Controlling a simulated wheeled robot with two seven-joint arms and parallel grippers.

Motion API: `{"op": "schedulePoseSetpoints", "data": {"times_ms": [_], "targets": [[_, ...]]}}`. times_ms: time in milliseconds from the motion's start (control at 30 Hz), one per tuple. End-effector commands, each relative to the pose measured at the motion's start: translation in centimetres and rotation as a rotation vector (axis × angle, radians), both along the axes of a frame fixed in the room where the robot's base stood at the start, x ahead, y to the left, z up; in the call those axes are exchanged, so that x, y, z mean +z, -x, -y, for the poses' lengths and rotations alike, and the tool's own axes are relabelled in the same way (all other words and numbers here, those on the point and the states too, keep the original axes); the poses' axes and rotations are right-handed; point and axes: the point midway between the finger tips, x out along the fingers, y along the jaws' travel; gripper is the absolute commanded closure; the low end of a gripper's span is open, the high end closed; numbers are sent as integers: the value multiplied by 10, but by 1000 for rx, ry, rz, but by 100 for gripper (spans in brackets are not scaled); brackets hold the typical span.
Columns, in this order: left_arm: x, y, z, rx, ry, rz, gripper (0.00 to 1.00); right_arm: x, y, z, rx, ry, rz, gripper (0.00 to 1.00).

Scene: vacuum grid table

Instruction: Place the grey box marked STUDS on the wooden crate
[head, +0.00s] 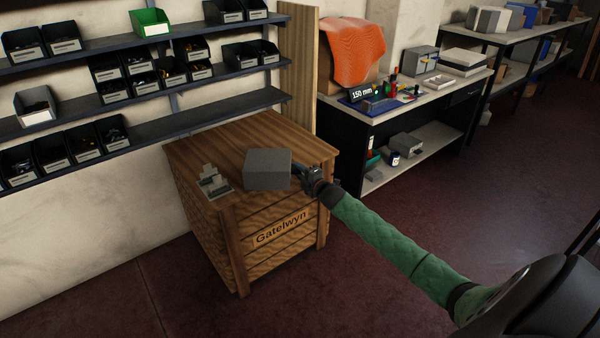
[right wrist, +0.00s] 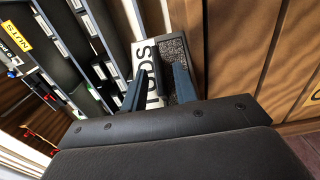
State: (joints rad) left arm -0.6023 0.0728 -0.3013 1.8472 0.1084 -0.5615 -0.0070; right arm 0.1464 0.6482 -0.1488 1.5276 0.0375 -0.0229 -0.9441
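The grey box (head: 268,168) is at the front right part of the wooden crate's top (head: 225,140) in the head view. I cannot tell whether it touches the crate or is just above it. My right gripper (head: 304,178) is at the box's right side. In the right wrist view its fingers (right wrist: 160,90) are close around a dark part in front of the box's white label (right wrist: 146,55), where "TUDS" can be read. The gripper appears shut on the box. The crate's front reads "Gatelwyn". My left gripper is not in view.
A stepped grey metal object (head: 213,182) stands on the crate, left of the box. Shelves with black bins (head: 62,45) and a green bin (head: 150,22) are behind. A tall wooden board (head: 298,70) and a black workbench (head: 350,150) stand at the right.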

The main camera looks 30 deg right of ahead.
Motion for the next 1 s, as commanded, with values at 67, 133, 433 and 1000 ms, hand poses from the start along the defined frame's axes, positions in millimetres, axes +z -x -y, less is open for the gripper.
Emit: {"op": "schedulePoseSetpoints", "data": {"times_ms": [67,133,433,1000], "targets": [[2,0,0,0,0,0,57,3,0,0,0,0,0,71],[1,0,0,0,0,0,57,1,4,0,0,0,-1,71],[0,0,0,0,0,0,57,1,38,3,-1,1,-1,71],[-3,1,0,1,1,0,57,1,108,9,0,0,-1,71]]}}
